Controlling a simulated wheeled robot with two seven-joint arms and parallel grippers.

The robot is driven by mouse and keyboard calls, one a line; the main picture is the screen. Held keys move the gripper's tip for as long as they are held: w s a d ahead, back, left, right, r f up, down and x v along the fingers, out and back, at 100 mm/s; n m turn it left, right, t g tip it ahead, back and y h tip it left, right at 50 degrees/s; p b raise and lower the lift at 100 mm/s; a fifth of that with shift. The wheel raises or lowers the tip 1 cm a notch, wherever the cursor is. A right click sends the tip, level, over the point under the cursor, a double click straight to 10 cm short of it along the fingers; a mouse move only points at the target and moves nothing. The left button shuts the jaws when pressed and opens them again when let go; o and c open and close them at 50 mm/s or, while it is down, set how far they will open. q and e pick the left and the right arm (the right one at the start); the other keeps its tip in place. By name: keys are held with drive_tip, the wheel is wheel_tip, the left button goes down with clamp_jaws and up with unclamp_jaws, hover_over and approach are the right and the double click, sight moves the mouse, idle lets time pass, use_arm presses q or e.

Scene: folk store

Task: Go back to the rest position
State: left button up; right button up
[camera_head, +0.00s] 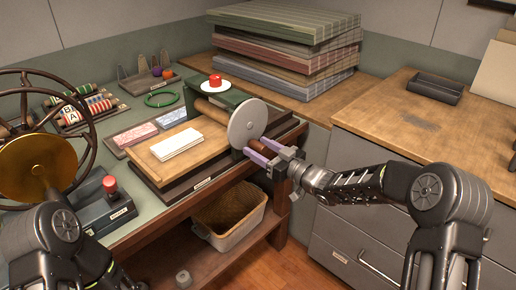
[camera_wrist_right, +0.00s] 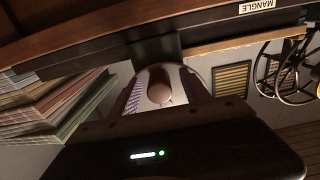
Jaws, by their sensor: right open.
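My right gripper (camera_head: 262,152) is at the near right side of the mangle (camera_head: 225,108), by its grey disc wheel (camera_head: 241,126). Its purple-padded fingers are open around a brown handle (camera_head: 262,147). The handle also shows between the fingers in the right wrist view (camera_wrist_right: 159,88); I cannot tell whether the pads touch it. A folded white cloth (camera_head: 177,143) lies flat on the mangle's wooden board (camera_head: 149,166). A red button (camera_head: 215,80) sits on top of the mangle. My left arm shows at the lower left, but its gripper is not in view.
A spoked wheel with a brass disc (camera_head: 38,167) and a red-knobbed box (camera_head: 107,204) stand at the left. Folded fabrics (camera_head: 285,45) are stacked at the back. A basket (camera_head: 230,216) sits below. The wooden counter (camera_head: 400,118) at right is mostly clear.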

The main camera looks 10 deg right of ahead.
drive_tip(key=shift+d, duration=0.1)
drive_tip(key=shift+w, duration=0.1)
drive_tip(key=shift+c, duration=0.5)
drive_tip(key=c, duration=1)
drive_tip(key=shift+o, duration=0.2)
